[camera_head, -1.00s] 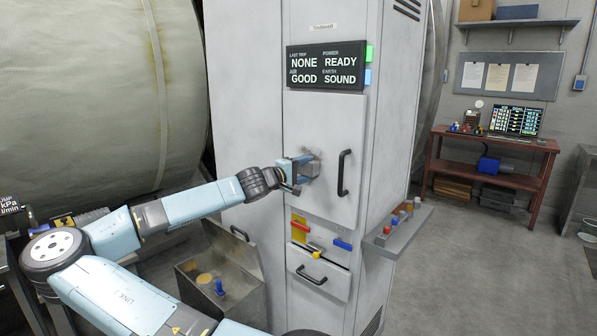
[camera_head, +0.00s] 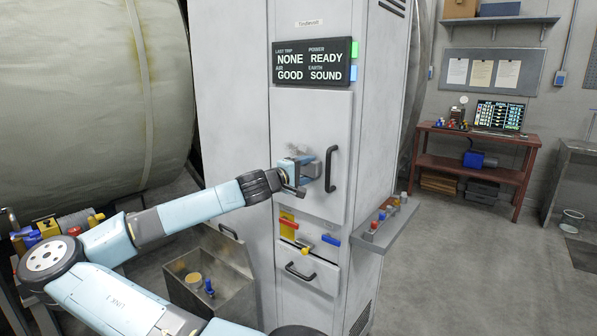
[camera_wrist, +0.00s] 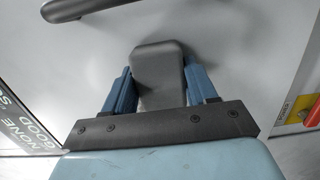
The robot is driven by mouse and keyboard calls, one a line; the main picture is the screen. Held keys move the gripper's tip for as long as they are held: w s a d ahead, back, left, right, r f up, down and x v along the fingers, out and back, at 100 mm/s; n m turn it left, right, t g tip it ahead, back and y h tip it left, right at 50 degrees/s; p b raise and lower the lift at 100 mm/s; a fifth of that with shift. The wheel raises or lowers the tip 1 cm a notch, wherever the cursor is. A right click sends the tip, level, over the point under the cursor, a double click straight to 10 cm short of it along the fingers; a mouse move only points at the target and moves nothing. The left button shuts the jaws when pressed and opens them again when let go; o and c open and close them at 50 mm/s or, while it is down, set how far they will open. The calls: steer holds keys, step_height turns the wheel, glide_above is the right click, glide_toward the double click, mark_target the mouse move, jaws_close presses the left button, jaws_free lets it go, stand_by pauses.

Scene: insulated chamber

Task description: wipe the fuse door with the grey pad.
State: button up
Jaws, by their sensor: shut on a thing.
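The fuse door (camera_head: 290,112) is a tall pale panel on the cabinet front, with a black handle (camera_head: 331,170) at its right side. It looks shut. My gripper (camera_head: 308,172) is in front of the door's lower half, just left of the handle. In the wrist view my gripper (camera_wrist: 160,90) has its blue fingers on both sides of the grey pad (camera_wrist: 157,72), shut on it. The pad lies over the door face; whether it touches cannot be told. A faint grey smudge (camera_head: 298,148) shows on the door just above my gripper.
A dark status board (camera_head: 314,62) is above the door. A small shelf with coloured knobs (camera_head: 385,228) juts out at right. An open metal bin (camera_head: 208,270) stands below my arm.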

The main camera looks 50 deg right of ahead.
mark_target(283, 150)
steer(key=shift+s+d, duration=0.1)
steer(key=shift+s, duration=0.3)
steer(key=shift+r, duration=0.75)
steer(key=shift+w+a, duration=0.15)
steer(key=shift+w, duration=2.15)
steer(key=shift+w+a, duration=0.15)
steer(key=shift+w, duration=2.15)
steer(key=shift+w+a, duration=0.15)
steer(key=shift+w, duration=2.15)
steer(key=shift+r, duration=0.75)
steer(key=shift+s+d, duration=0.15)
steer(key=shift+s, duration=2.15)
steer(key=shift+s+d, duration=0.2)
steer(key=shift+s, duration=2.1)
steer(key=shift+s+d, duration=0.15)
steer(key=shift+s, duration=2.15)
steer(key=shift+a, duration=0.1)
steer(key=shift+s+a, duration=0.2)
steer(key=shift+a, duration=2.75)
